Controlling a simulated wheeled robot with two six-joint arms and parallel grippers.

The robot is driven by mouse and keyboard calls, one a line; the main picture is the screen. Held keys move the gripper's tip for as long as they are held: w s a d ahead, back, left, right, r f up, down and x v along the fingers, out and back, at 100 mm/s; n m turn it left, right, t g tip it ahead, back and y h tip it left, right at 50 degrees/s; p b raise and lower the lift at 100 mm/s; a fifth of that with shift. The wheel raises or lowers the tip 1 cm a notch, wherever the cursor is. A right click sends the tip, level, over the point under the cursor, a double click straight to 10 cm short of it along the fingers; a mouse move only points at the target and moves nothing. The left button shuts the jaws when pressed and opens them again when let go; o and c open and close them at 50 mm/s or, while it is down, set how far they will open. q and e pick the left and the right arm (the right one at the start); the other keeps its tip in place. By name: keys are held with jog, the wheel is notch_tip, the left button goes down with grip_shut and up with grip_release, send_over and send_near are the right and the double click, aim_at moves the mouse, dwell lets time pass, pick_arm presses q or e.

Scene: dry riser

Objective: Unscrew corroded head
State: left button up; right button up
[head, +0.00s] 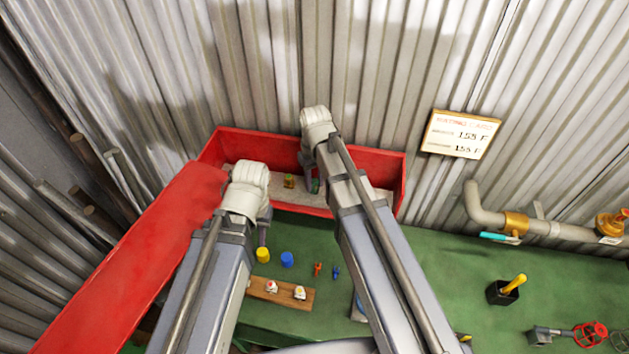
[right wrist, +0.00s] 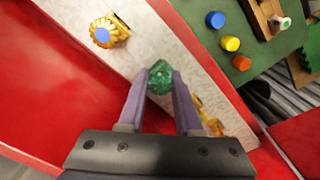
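A dull green, corroded-looking head (right wrist: 159,80) shows between the fingertips of my right gripper (right wrist: 161,76) in the right wrist view. The fingers stand apart on either side of it; I cannot tell whether both touch it.
A brass fitting with a blue centre (right wrist: 106,32) sits on the box's pale floor. On the green bench are a yellow cap (head: 263,255), a blue cap (head: 287,259) and a wooden block (head: 281,293) with two heads.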

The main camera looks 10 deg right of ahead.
jog(key=o, duration=0.3)
jog(key=shift+s, duration=0.15)
jog(key=shift+o, duration=0.8)
jog(key=shift+m, duration=0.5)
jog(key=m, duration=0.4)
jog(key=shift+m, duration=0.4)
jog(key=m, duration=0.5)
jog(key=shift+m, duration=0.3)
jog(key=m, duration=0.5)
jog(key=shift+m, duration=0.4)
grip_shut()
